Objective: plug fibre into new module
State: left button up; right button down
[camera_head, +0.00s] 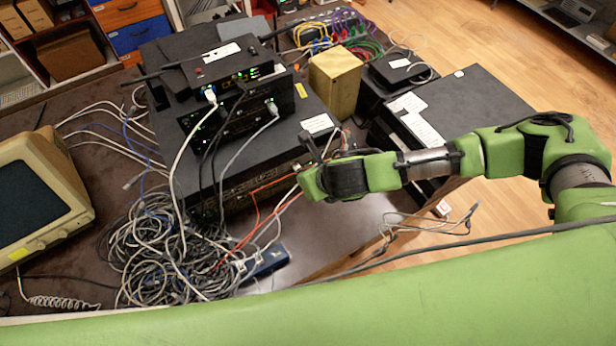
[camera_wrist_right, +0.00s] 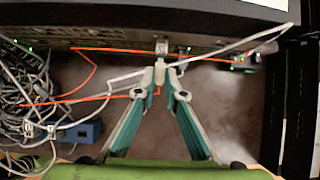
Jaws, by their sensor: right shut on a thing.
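The orange fibre (camera_wrist_right: 90,101) runs from the cable heap to my right gripper (camera_wrist_right: 165,74), where it bends up between the fingers. The gripper is shut on a small pale plug (camera_wrist_right: 160,70), largely hidden by the fingertips. The plug points at a light grey module (camera_wrist_right: 162,47) at the front of the dark switch (camera_wrist_right: 100,36); I cannot tell whether they touch. In the head view the orange fibre (camera_head: 264,188) reaches the switch front, and my right wrist hides the fingertips. My left gripper is not in view.
A blue box (camera_head: 268,260) lies near the table edge. A white cable (camera_wrist_right: 225,46) crosses close to the fingers.

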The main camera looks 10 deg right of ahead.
jog(key=shift+w+a, duration=0.15)
jog(key=shift+w, duration=0.15)
dwell(0.4)
jog(key=shift+p, duration=0.4)
jog(key=shift+p, duration=0.3)
jog(key=shift+w, duration=0.15)
dwell(0.6)
jog(key=c, duration=2)
grip_release()
jog(key=shift+r, duration=0.2)
jog(key=v, duration=1.1)
jog(key=shift+s+r, duration=0.2)
jog(key=shift+s, duration=0.05)
